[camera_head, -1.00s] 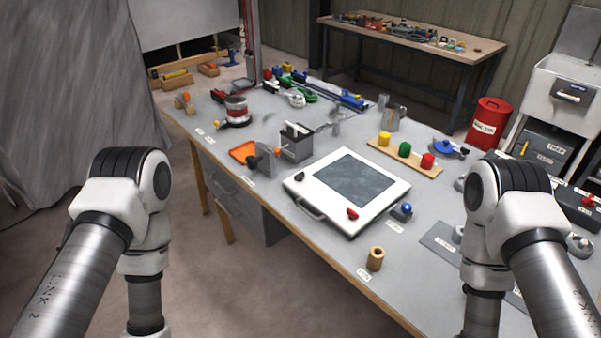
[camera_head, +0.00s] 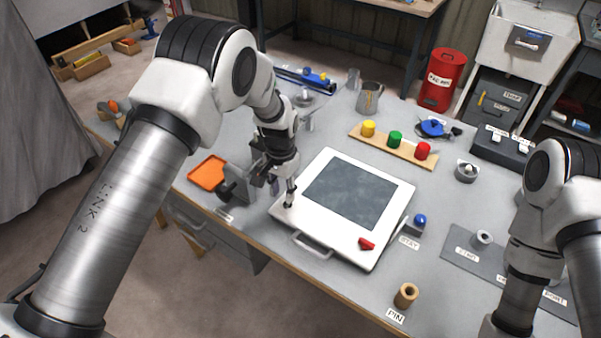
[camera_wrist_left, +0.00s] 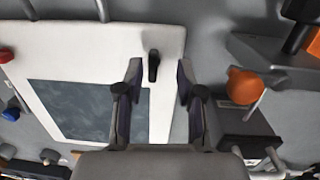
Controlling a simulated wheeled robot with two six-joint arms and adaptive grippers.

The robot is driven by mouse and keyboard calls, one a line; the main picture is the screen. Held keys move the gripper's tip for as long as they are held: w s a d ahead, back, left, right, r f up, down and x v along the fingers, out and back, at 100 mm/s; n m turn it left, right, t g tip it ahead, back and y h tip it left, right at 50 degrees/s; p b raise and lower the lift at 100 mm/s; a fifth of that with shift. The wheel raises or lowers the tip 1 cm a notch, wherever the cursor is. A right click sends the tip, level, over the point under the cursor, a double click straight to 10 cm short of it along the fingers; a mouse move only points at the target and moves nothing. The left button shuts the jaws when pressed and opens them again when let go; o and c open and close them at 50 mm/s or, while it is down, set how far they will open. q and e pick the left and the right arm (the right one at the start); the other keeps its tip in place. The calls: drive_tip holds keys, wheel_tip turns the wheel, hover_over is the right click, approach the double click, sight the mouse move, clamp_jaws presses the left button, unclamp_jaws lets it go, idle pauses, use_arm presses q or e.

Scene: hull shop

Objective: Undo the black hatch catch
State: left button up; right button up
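The black hatch catch (camera_head: 289,201) sits near the left corner of the white hatch panel (camera_head: 315,168), which has a dark window. In the left wrist view the black catch (camera_wrist_left: 153,66) lies lengthwise between the spread fingertips, with space on both sides. My left gripper (camera_head: 281,187) is open and empty above that corner; its fingers (camera_wrist_left: 159,70) show apart in the wrist view. I cannot tell its exact height above the catch. A red catch (camera_head: 367,244) sits at the panel's near right corner. My right arm is at the right edge, its gripper out of view.
A grey bracket (camera_head: 237,184) and orange tray (camera_head: 207,173) stand left of the panel. Behind it is a board with yellow, green and red knobs (camera_head: 393,147). A blue-knobbed block (camera_head: 419,222) and wooden pin (camera_head: 405,295) stand to the right.

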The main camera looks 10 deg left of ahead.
use_arm(q)
drive_tip(key=shift+t, duration=0.5)
drive_tip(key=r, duration=0.1)
drive_tip(key=d+r, duration=0.2)
drive_tip(key=r, duration=0.1)
drive_tip(key=shift+w+r+p, duration=0.1)
drive_tip(key=shift+w+p, duration=0.25)
drive_tip(key=f, duration=0.2)
drive_tip(key=f+p, duration=0.1)
drive_tip(key=f, duration=0.1)
drive_tip(key=w+f, duration=0.1)
drive_tip(key=f, duration=0.2)
drive_tip(key=shift+a+p, duration=0.35)
drive_tip(key=shift+a, duration=0.05)
drive_tip(key=shift+f, duration=0.2)
drive_tip(key=shift+s+d+r, duration=0.15)
drive_tip(key=shift+s+d, duration=0.05)
drive_tip(key=shift+s, duration=0.15)
clamp_jaws()
use_arm(e)
drive_tip(key=r, duration=0.1)
drive_tip(key=s+r, duration=0.1)
drive_tip(key=shift+d+r, duration=0.3)
drive_tip(key=shift+r, duration=0.05)
